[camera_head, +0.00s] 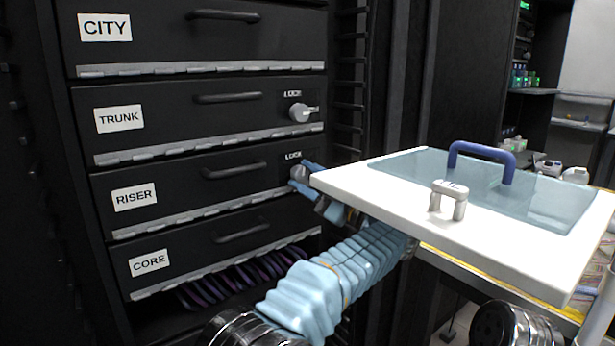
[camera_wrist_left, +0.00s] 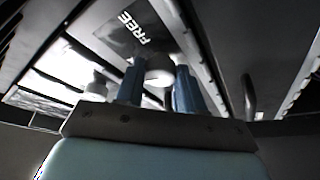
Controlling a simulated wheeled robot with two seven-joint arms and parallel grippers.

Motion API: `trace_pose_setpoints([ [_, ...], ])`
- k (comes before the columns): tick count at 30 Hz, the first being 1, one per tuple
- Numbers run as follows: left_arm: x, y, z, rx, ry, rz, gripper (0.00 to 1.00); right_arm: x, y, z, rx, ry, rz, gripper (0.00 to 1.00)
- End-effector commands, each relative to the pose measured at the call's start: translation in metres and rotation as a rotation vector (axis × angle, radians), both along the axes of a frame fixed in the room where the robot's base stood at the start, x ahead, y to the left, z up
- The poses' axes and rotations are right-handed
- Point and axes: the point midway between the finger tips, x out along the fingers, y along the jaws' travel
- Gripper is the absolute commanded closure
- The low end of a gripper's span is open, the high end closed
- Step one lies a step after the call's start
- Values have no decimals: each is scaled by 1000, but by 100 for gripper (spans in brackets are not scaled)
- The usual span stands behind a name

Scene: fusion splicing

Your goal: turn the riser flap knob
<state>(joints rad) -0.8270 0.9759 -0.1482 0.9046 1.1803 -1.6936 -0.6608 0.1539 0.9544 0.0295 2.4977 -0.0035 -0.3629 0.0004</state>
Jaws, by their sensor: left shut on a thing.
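The riser flap (camera_head: 175,185) is a black panel with a white RISER label, and it is closed in the rack. Its knob (camera_head: 298,173) is at the flap's right end, under a LOCK mark, and is partly covered by my fingers. My left gripper (camera_head: 305,180) reaches it from the right and is shut on it. In the left wrist view the light, round knob (camera_wrist_left: 158,72) sits between the two blue fingers of my left gripper (camera_wrist_left: 158,90). A FREE mark shows beside it. The knob's exact angle is hard to tell. My right gripper is out of view.
The trunk flap (camera_head: 170,112) above has its own grey knob (camera_head: 302,112). The core flap (camera_head: 185,262) is below, with purple cables under it. A white board (camera_head: 400,190) with a clear blue lid and handle stands right of my left gripper, close to the forearm.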

Motion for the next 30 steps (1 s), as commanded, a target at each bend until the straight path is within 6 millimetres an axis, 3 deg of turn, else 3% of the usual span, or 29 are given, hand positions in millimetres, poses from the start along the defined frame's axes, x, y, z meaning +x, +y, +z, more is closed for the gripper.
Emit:
trace_pose_setpoints([
  [9, 1, -1, -1, -109, -74, 2, 93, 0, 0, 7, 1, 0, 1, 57],
  [26, 0, -1, -1, -134, -95, 1, 93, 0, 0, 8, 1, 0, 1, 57],
  [27, 0, -1, -1, -134, -95, 1, 61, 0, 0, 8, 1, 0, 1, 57],
  [30, 0, -1, 0, -134, -95, 0, 46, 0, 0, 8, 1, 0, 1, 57],
])
